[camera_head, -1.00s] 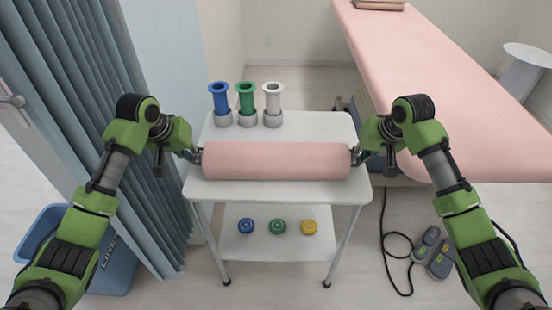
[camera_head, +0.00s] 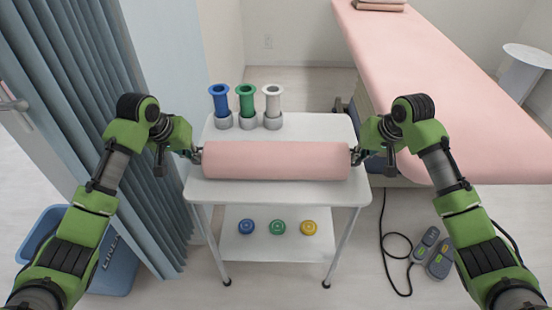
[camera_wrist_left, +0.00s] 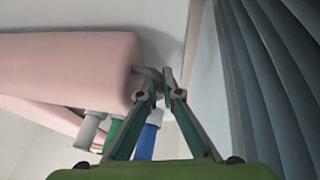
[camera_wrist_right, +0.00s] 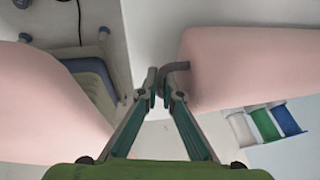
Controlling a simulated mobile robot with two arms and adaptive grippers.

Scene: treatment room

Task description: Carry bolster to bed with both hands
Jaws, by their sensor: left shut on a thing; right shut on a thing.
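The pink bolster (camera_head: 276,160) lies level across the white trolley (camera_head: 270,193), above or on its top; I cannot tell whether it touches. My left gripper (camera_head: 196,155) is at its left end, and the left wrist view shows the fingers (camera_wrist_left: 160,78) shut on a short grey handle (camera_wrist_left: 147,71) there. My right gripper (camera_head: 357,155) is at its right end, with its fingers (camera_wrist_right: 162,78) shut on a matching grey handle (camera_wrist_right: 176,67). The pink bed (camera_head: 440,80) stands to the right of the trolley, beyond my right gripper.
Blue (camera_head: 221,105), green (camera_head: 246,105) and white (camera_head: 272,105) tubes stand in grey holders behind the bolster. Small round items (camera_head: 278,227) sit on the lower shelf. A curtain (camera_head: 90,110) and blue bin (camera_head: 110,265) are left. A cabled foot control (camera_head: 432,252) lies right.

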